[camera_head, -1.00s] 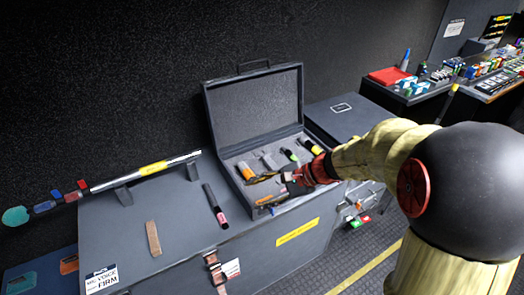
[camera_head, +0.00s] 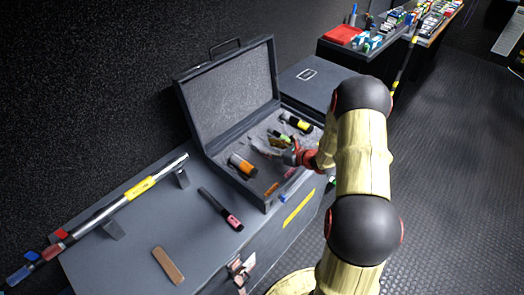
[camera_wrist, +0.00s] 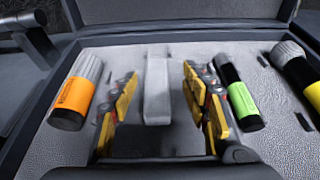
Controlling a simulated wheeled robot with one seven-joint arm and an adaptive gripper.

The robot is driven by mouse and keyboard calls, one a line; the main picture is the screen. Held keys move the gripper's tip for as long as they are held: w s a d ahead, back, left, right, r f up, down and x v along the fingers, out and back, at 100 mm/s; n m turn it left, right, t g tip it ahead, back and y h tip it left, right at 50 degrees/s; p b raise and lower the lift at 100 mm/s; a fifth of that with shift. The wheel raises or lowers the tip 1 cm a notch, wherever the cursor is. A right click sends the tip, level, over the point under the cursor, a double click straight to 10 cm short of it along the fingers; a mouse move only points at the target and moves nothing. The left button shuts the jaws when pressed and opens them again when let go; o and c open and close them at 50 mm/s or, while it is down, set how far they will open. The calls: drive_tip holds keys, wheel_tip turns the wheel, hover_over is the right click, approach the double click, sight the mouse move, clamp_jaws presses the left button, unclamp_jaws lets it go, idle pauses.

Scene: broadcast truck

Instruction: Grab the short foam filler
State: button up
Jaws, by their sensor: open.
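A light grey block that looks like the short foam filler (camera_wrist: 157,92) lies in the open case, in the middle of the wrist view. My gripper (camera_wrist: 159,82) is open, with one yellow-and-black finger on each side of the block; I cannot tell whether they touch it. In the head view my gripper (camera_head: 280,147) reaches into the case from the right, and the block is hard to make out there.
The open grey case (camera_head: 222,175) also holds an orange-banded cylinder (camera_wrist: 75,92), a green-banded cylinder (camera_wrist: 238,97) and a yellow-banded one (camera_head: 297,122).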

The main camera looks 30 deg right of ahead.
sight(258, 145)
drive_tip(key=x, duration=0.2)
drive_tip(key=b+x, duration=0.1)
drive_tip(key=x, duration=0.2)
drive_tip(key=shift+a, duration=0.25)
drive_tip(key=shift+r, duration=0.1)
drive_tip(key=c, duration=0.7)
drive_tip(key=shift+c, duration=0.6)
drive_tip(key=shift+r, duration=0.1)
